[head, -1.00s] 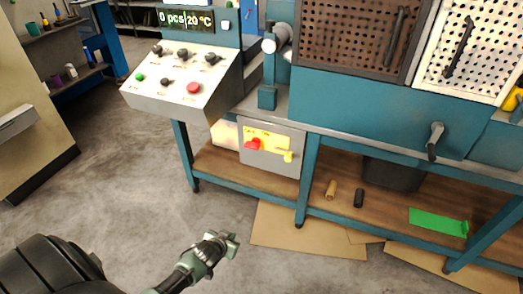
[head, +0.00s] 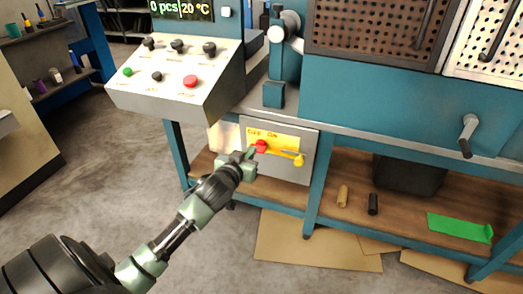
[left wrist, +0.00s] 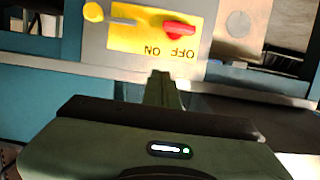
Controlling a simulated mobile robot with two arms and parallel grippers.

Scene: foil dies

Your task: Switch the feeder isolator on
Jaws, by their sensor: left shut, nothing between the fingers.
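The feeder isolator (head: 285,171) is a grey box under the bench with a yellow plate (head: 285,137) marked OFF and ON. Its red handle (head: 261,146) sits on the OFF side. A yellow knob (head: 299,160) is at the right of the plate. My left gripper (head: 248,156) is shut and empty, just left of and below the red handle in the picture; I cannot tell whether it touches. The left wrist view shows the plate upside down, with the red handle (left wrist: 180,28) beyond my fingertips (left wrist: 165,76). My right gripper is not in view.
A sloped control panel (head: 180,75) with several buttons stands above left. The bench edge (head: 345,132) runs above the isolator. A lower shelf (head: 335,215) holds small cylinders and a green piece (head: 455,226). Cardboard (head: 305,243) lies on the floor.

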